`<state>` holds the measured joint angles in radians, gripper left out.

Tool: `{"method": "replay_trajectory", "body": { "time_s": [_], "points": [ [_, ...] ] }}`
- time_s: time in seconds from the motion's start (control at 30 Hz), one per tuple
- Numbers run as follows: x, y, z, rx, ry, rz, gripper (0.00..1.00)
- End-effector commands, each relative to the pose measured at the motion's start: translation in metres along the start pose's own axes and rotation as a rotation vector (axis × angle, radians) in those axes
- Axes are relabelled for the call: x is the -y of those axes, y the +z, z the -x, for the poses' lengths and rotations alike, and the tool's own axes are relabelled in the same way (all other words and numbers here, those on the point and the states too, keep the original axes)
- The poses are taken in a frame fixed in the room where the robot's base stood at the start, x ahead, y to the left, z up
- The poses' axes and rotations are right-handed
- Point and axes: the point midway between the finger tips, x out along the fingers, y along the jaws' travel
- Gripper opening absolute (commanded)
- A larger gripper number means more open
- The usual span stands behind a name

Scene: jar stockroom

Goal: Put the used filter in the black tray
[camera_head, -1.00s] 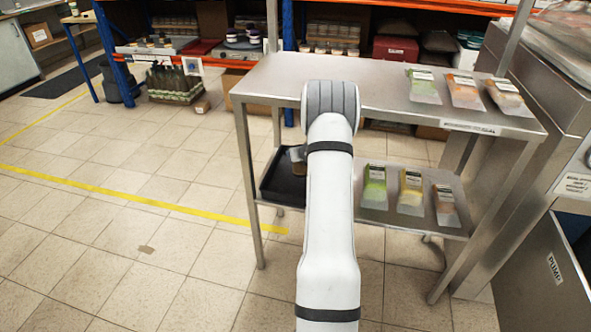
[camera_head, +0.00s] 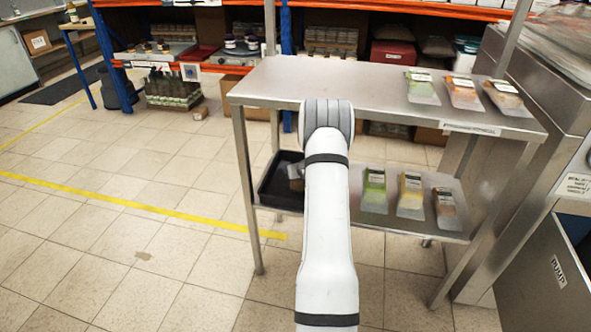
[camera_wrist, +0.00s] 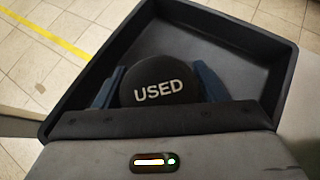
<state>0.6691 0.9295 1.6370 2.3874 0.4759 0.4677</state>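The used filter is a round black piece marked "USED" (camera_wrist: 160,88) in the wrist view. My gripper (camera_wrist: 160,68) has its two blue fingers on either side of it, seemingly touching its edges. The filter is over or in the black tray (camera_wrist: 225,28), whose walls surround it; I cannot tell whether it touches the tray floor. In the head view the black tray (camera_head: 268,190) sits on the left end of the lower shelf. My gripper (camera_head: 296,184) reaches down into it there, partly hidden by my arm.
Green, yellow and orange packets (camera_head: 411,193) lie on the lower shelf right of my arm. More packets (camera_head: 463,92) lie on the right of the steel table top (camera_head: 300,85), which stands above the tray. A table leg (camera_head: 248,190) is close to the tray.

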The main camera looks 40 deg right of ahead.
Motion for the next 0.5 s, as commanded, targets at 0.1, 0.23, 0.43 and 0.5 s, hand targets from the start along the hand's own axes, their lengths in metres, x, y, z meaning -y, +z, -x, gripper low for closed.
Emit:
{"method": "replay_trajectory", "body": {
  "time_s": [0.1, 0.23, 0.43, 0.5],
  "points": [
    [-0.0003, 0.0001, 0.0001, 0.000, 0.000, 0.000, 0.75],
    [-0.0006, 0.0002, 0.0000, 0.000, 0.001, 0.000, 0.79],
    [-0.0009, 0.0018, 0.0010, 0.000, 0.001, 0.000, 0.79],
    [-0.0010, 0.0049, 0.0031, 0.000, 0.001, 0.001, 0.79]
  ]
}}
